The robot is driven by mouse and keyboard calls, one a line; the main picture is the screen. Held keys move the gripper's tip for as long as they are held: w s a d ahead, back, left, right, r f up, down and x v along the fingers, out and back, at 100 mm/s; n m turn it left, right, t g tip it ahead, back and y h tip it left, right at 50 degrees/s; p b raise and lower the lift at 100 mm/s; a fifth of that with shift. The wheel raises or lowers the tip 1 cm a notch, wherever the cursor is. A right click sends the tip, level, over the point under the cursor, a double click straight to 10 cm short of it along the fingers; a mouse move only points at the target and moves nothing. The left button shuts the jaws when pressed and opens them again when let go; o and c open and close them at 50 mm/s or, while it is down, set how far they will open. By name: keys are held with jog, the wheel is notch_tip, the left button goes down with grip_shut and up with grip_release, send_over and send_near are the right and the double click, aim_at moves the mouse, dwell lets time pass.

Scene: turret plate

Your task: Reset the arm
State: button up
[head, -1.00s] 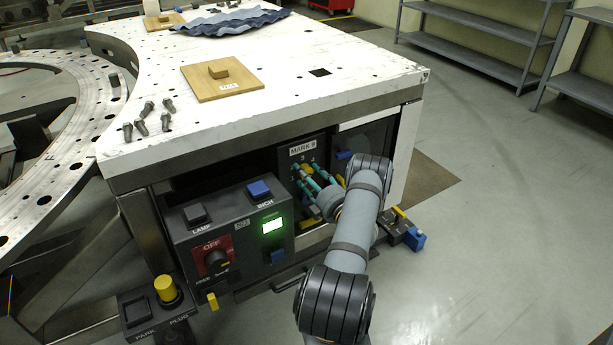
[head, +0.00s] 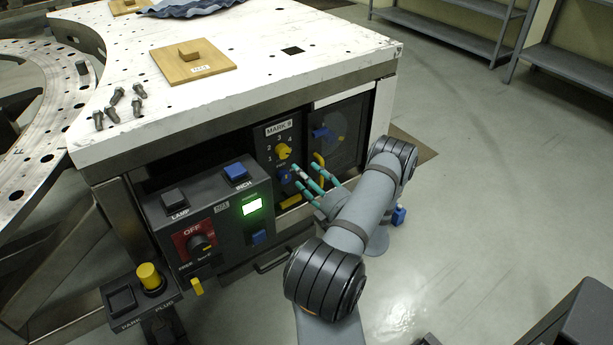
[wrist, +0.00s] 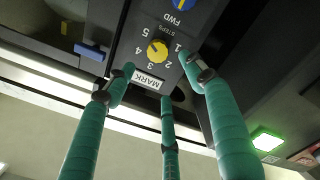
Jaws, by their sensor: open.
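My gripper (head: 316,184) has teal fingers and stands in front of the panel under the white table. In the wrist view its fingers (wrist: 165,85) are spread apart with nothing between them. They point at the dark MARK panel (wrist: 165,50), which has a yellow dial (wrist: 157,51) with numbers around it and a blue knob (wrist: 183,5) beside the FWD label. In the head view the yellow dial (head: 283,151) shows clear of the fingers, which are a little below and right of it. Whether any finger touches the panel cannot be told.
A control box (head: 215,210) with a lit green display (head: 252,207) is left of my gripper. A pedestal with a yellow button (head: 149,276) stands lower left. The white tabletop (head: 330,65) carries a wooden block plate (head: 193,64) and several bolts.

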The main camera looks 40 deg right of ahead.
aim_at(284, 153)
dwell(0.4)
jog(key=w, duration=0.4)
jog(key=w+d, duration=0.1)
jog(key=w, duration=0.7)
jog(key=shift+d+r, duration=0.1)
jog(key=shift+d, duration=0.25)
jog(key=shift+s, duration=0.15)
